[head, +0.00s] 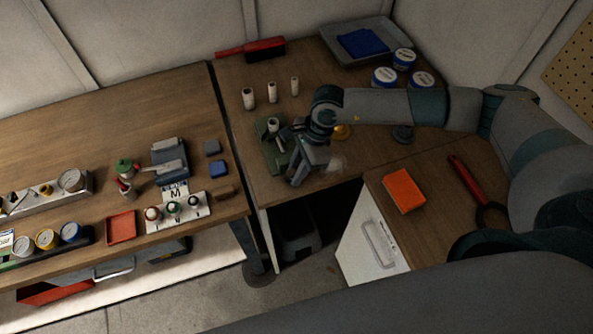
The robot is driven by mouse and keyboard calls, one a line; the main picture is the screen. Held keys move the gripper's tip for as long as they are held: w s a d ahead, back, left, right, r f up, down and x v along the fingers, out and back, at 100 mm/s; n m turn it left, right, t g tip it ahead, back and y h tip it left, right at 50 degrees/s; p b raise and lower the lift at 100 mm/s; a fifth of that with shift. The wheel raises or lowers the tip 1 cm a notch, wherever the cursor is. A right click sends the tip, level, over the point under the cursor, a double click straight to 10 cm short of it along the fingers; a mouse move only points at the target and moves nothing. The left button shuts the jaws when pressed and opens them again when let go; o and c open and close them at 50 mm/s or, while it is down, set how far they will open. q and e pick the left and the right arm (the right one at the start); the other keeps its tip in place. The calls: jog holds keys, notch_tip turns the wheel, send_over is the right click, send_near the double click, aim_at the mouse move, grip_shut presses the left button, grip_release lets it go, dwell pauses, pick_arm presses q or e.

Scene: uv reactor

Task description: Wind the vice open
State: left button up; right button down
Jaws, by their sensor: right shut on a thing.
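The green vice (267,128) stands near the front edge of the far wooden bench, with a pale cylinder (273,125) upright at its jaws. My right arm reaches in from the right. My right gripper (302,165) points down at the vice's front right side and is shut on a part there, which looks like the vice handle. The gripper hides the handle and much of that side, so I cannot tell how wide the jaws stand. My left gripper is not in view.
Three pale cylinders (270,92) stand behind the vice. A red brush (252,48), a grey tray (338,28) with a blue cloth, and several blue-and-white tins (384,77) are farther back. An orange block (403,190) and a red-handled tool (470,180) lie at the right.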

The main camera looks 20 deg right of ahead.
jog(key=h+b, duration=0.2)
jog(key=shift+a+h, duration=0.35)
jog(key=shift+h, duration=0.05)
jog(key=h+b, duration=0.4)
jog(key=b, duration=0.1)
jog(key=shift+w+a+f+h, duration=0.1)
jog(key=shift+a+f+h, duration=0.05)
jog(key=shift+a+h, duration=0.2)
jog(key=shift+a+h+b, duration=0.15)
jog(key=shift+h+b, duration=0.7)
jog(key=h+b, duration=0.1)
jog(key=h, duration=0.2)
jog(key=shift+a+t+h+b, duration=0.2)
jog(key=shift+t+h+b, duration=0.1)
jog(key=shift+h+b, duration=0.1)
jog(key=shift+a+f+h+b, duration=0.1)
jog(key=shift+h+b, duration=0.45)
jog(key=shift+h, duration=0.3)
jog(key=shift+a+f+h+b, duration=0.1)
jog(key=shift+h+b, duration=0.45)
jog(key=shift+h, duration=0.3)
jog(key=c, duration=1.9)
grip_release()
jog(key=shift+o, duration=0.2)
jog(key=shift+s, duration=0.2)
